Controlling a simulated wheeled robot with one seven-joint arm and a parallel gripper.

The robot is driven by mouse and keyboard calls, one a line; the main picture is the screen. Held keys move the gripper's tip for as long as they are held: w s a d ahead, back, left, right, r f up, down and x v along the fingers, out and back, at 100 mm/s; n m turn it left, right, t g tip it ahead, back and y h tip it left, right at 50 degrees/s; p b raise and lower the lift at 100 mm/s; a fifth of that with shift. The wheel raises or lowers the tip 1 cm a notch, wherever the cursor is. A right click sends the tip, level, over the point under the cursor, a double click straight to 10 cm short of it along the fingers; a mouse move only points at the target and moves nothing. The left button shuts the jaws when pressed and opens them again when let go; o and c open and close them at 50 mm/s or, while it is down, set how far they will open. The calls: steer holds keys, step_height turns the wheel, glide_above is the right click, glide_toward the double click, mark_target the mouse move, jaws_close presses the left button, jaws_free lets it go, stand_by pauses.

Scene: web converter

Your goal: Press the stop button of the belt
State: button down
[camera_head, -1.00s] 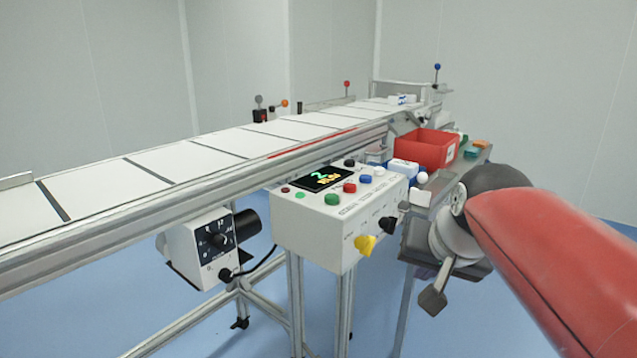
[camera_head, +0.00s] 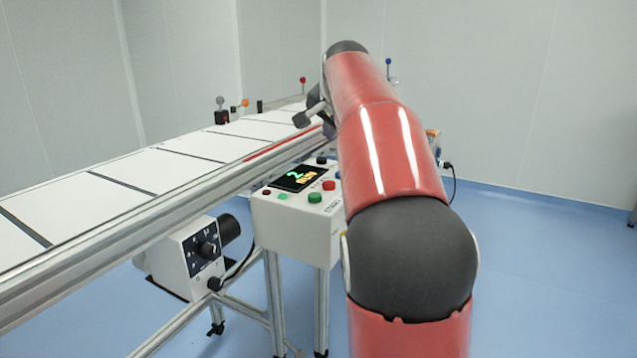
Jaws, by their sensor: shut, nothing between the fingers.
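The control box (camera_head: 283,220) stands beside the belt (camera_head: 150,173), with a lit display (camera_head: 298,178) on its top. A red button (camera_head: 328,185) and a green button (camera_head: 315,197) sit on its top near my arm. My gripper (camera_head: 302,118) is shut and empty, above and beyond the box, in front of the belt in the picture. It touches no button. My red arm hides the box's right side.
Knobbed levers, one orange (camera_head: 244,103) and one red (camera_head: 303,80), stand along the belt's far side. The blue floor (camera_head: 540,270) at right is clear.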

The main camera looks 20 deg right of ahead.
mark_target(329, 185)
steer(key=shift+f, duration=0.1)
step_height(329, 185, down, 9)
steer(key=b, duration=0.8)
stand_by(1.9)
steer(key=shift+f+b, duration=0.25)
steer(key=shift+b, duration=0.05)
steer(key=shift+f+b, duration=0.45)
steer(key=shift+f, duration=0.2)
stand_by(0.7)
steer(key=shift+r, duration=0.1)
steer(key=shift+r+p, duration=0.95)
steer(key=shift+p, duration=0.15)
